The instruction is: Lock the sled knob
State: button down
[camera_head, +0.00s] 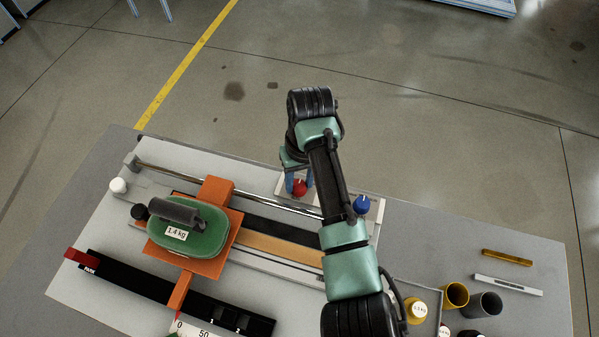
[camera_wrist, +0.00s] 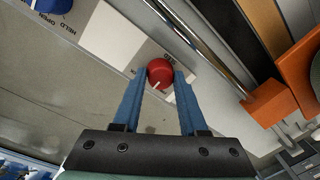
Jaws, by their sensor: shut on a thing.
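A red round knob (camera_wrist: 160,72) with a white pointer line sits on a pale labelled plate; most of the lettering beside it is too small or hidden to read. The pointer line runs toward the lower left in the wrist view. The red knob (camera_head: 300,188) also shows in the head view, at the sled rail's far edge. My gripper (camera_wrist: 159,74) has its two blue fingers on either side of the red knob, shut on it. The orange sled (camera_head: 219,190) carries a green weight (camera_head: 190,245) marked 1.4 kg.
A blue knob (camera_head: 361,205) is on the same plate, right of my gripper; its label includes "HELD OPEN" in the wrist view. A metal rail (camera_head: 220,183) runs beside the sled. Several cups and weights, including a yellow cup (camera_head: 455,294), stand at the right. My arm hides part of the bench.

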aim_at(304, 187)
jog(key=m+p, duration=0.2)
jog(key=m, duration=0.2)
jog(key=shift+a+r+m+p, duration=0.1)
jog(key=shift+r+m+p, duration=0.05)
jog(key=shift+m+p, duration=0.2)
jog(key=shift+m+t+p, duration=0.3)
jog(key=shift+m+p, duration=0.7)
jog(key=shift+m, duration=1.25)
jog(key=shift+c, duration=2.2)
grip_release()
notch_tip(304, 187, up, 13)
jog(key=d+p, duration=0.1)
jog(key=shift+s, duration=0.3)
jog(key=shift+f, duration=0.2)
